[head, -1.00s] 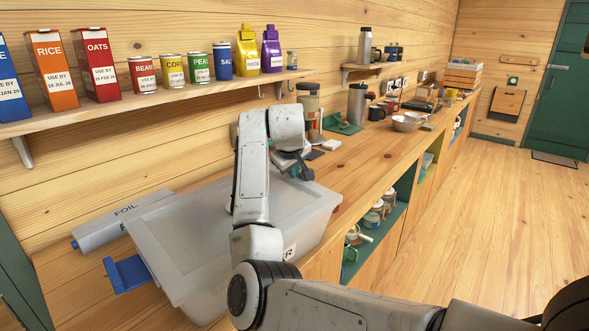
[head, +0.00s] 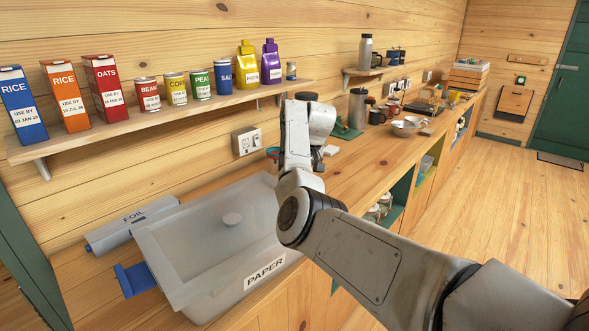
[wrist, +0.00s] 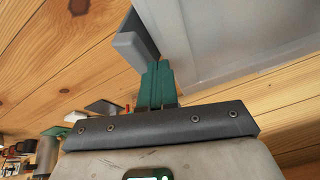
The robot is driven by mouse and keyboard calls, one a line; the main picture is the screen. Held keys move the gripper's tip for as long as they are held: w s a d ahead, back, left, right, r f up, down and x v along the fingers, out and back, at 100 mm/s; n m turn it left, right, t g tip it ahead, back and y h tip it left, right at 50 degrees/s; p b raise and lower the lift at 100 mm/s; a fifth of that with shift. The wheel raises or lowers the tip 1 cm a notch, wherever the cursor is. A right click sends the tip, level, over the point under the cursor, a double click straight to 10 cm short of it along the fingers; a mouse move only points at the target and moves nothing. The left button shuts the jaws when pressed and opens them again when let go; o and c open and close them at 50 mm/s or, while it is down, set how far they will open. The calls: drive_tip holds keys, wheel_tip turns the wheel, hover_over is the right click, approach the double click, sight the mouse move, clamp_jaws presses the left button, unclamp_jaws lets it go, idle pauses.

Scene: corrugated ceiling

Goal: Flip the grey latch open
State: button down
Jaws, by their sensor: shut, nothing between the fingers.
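The translucent grey bin (head: 180,245) labelled PAPER stands on the counter with its lid on. It also shows in the wrist view (wrist: 230,40). What looks like the grey latch (wrist: 135,48) sticks out beside the bin's end in the wrist view. In the head view my arm hides that end. My gripper (wrist: 158,68) has its green fingers shut together and empty, with the tips close beside the latch's edge. I cannot tell whether they touch it. A blue latch (head: 135,279) sticks out from the bin's near-left end.
A foil box (head: 135,224) lies behind the bin against the wall. A shelf (head: 160,118) with boxes, cans and bags runs above. A wall socket (head: 247,142) is behind the counter. Mugs and a metal bowl (head: 406,127) stand farther along the counter.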

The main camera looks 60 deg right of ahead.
drive_tip(key=shift+s+d+t+y, duration=0.3)
drive_tip(key=shift+s+d+y, duration=0.1)
drive_tip(key=shift+d+y, duration=0.4)
drive_tip(key=d, duration=0.1)
drive_tip(key=d+f+b, duration=0.1)
drive_tip(key=s+d+b, duration=0.1)
drive_tip(key=shift+d+f, duration=0.15)
drive_tip(key=shift+f, duration=0.15)
drive_tip(key=shift+r+p, duration=0.75)
drive_tip(key=shift+r, duration=0.05)
